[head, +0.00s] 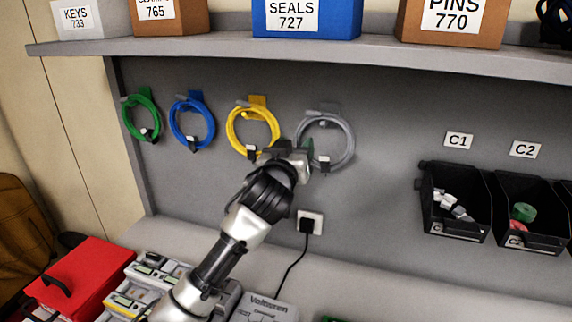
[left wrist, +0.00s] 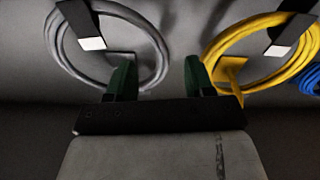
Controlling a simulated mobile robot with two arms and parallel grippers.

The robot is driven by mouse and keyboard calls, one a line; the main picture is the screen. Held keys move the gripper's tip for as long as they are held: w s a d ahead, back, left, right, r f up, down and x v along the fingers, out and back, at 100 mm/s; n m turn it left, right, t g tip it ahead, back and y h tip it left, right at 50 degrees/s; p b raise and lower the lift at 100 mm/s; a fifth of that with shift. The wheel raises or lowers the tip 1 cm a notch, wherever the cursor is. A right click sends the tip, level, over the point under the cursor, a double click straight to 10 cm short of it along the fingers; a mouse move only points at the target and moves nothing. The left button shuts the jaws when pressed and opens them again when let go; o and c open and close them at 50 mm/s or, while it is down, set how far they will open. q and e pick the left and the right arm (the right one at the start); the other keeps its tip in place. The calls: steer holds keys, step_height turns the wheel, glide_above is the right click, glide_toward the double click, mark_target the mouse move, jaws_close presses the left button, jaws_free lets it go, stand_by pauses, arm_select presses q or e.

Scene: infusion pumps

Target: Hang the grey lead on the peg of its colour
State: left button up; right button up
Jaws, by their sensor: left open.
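The grey lead (head: 350,145) is a coiled loop on the grey back panel, the rightmost of the row, hanging at a grey peg plate (head: 327,110). It also shows in the left wrist view (left wrist: 60,62), which sees the row reversed, with a dark clip with a pale end on it. My left gripper (head: 302,150) is at the lower left of the grey loop, between it and the yellow lead. My right gripper is out of view.
The yellow lead (head: 232,131) hangs close by at a yellow plate, with blue (head: 174,124) and green (head: 126,116) leads further left. A socket (head: 317,217) with a plugged cable is below. A shelf (head: 220,45) overhangs. Black bins (head: 455,232) stand right.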

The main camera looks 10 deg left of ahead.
arm_select(q)
steer(key=b+v, duration=0.2)
steer(key=v, duration=0.7)
steer(key=shift+s, duration=0.1)
